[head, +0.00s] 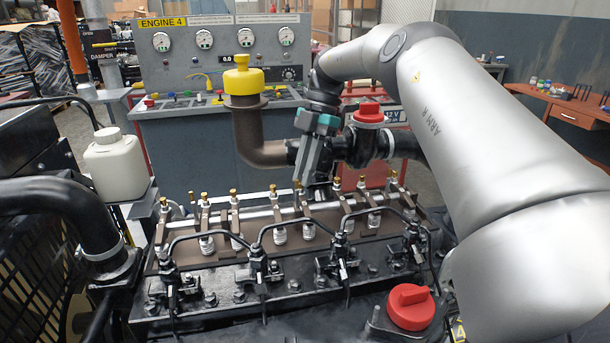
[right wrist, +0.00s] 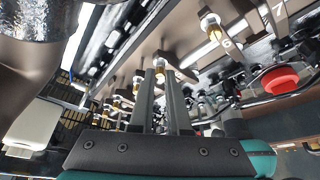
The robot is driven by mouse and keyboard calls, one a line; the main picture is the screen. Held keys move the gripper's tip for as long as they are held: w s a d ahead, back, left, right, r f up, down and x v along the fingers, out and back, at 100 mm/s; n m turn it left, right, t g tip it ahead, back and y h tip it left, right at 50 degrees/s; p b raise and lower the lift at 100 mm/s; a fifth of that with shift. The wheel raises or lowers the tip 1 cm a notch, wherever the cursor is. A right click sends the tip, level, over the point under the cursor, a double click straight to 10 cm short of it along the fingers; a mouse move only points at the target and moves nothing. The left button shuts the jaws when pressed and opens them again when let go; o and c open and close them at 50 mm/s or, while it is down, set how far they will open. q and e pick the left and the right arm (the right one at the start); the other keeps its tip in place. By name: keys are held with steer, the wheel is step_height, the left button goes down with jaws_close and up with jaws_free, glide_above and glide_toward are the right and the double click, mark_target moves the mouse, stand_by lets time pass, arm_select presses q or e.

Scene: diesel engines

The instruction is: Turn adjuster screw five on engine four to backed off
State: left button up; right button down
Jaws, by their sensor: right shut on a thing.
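The engine (head: 190,260) has a row of brass-topped adjuster screws along its rocker shaft, below a panel labelled ENGINE 4 (head: 162,22). My right gripper (head: 301,180) reaches down from behind the row, its fingertips at a screw near the middle. In the right wrist view, its two dark fingers (right wrist: 164,74) are closed around the brass top of adjuster screw five (right wrist: 160,73). That screw is beside the one marked 6 (right wrist: 210,22); a 7 shows further along. The fingers partly hide the screw, and its own number is not readable. My left gripper is not in view.
A brown elbow pipe with a yellow cap (head: 243,80) stands close behind the gripper. A red-capped valve (head: 368,113) is right of the gripper. Black fuel lines arch over the engine's front, with a red cap (head: 410,306) at front right. A white bottle (head: 116,162) stands left.

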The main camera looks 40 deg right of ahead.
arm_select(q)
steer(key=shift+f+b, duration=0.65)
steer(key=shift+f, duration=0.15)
arm_select(e)
steer(key=shift+w+n+g, duration=0.1)
steer(key=shift+n+g, duration=0.2)
steer(key=shift+n, duration=0.6)
steer(key=c, duration=0.9)
jaws_free()
